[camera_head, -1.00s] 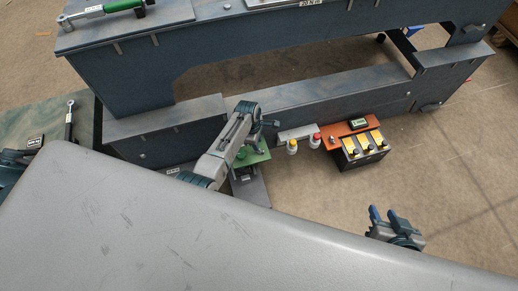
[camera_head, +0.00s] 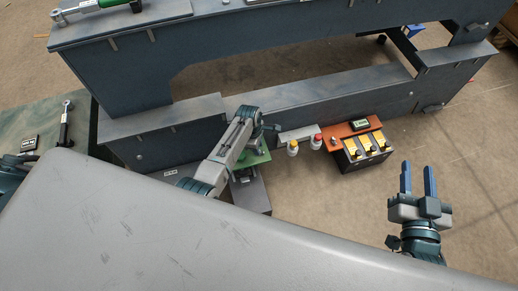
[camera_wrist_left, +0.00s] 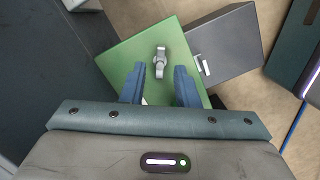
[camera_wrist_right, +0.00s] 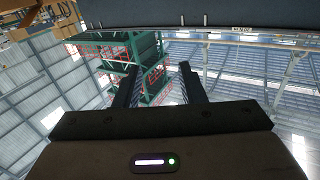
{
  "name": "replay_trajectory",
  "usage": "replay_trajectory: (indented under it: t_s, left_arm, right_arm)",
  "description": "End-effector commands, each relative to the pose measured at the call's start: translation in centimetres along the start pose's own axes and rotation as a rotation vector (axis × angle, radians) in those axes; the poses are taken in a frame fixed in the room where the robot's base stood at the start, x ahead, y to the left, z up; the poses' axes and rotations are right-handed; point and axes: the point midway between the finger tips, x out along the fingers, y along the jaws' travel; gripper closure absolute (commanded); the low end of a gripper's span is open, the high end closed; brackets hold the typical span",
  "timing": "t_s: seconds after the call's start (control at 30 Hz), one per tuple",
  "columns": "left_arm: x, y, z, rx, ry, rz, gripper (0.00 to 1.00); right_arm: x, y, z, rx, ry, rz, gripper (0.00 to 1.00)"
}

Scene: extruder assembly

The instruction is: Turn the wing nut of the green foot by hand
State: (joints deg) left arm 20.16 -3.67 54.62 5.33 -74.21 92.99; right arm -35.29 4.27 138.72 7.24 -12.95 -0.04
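The green foot (camera_wrist_left: 145,52) shows in the left wrist view as a green plate with a grey wing nut (camera_wrist_left: 160,62) on top. My left gripper (camera_wrist_left: 159,85) is open, its two blue fingers apart over the plate, with the wing nut just beyond the fingertips. In the head view the green foot (camera_head: 252,159) is partly hidden behind my left arm. My right gripper (camera_head: 418,178) is open and empty, fingers pointing up in the head view, over free floor. It is open in the right wrist view (camera_wrist_right: 158,75) too.
A dark grey block (camera_wrist_left: 226,48) adjoins the green foot. The large blue-grey frame (camera_head: 300,105) stands behind. To the right are a white and a red-capped bottle (camera_head: 316,142), and a box with yellow-topped items (camera_head: 365,148). A torque wrench (camera_head: 100,6) lies on top.

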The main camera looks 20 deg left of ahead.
Motion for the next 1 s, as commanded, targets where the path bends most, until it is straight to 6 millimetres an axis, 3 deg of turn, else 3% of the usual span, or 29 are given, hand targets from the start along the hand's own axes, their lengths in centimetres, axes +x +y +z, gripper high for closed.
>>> replay_trajectory:
  t_s: [0.47,1.0]
  left_arm:
    - [0.9,0.0,0.0,0.0,0.0,0.0,0.72]
    - [1.9,0.0,0.0,0.0,0.0,-0.001,0.72]
  right_arm:
    - [0.7,0.0,-5.5,-0.041,0.302,-0.006,0.64]
    - [-0.9,-0.5,-12.0,-0.092,0.689,-0.023,0.64]
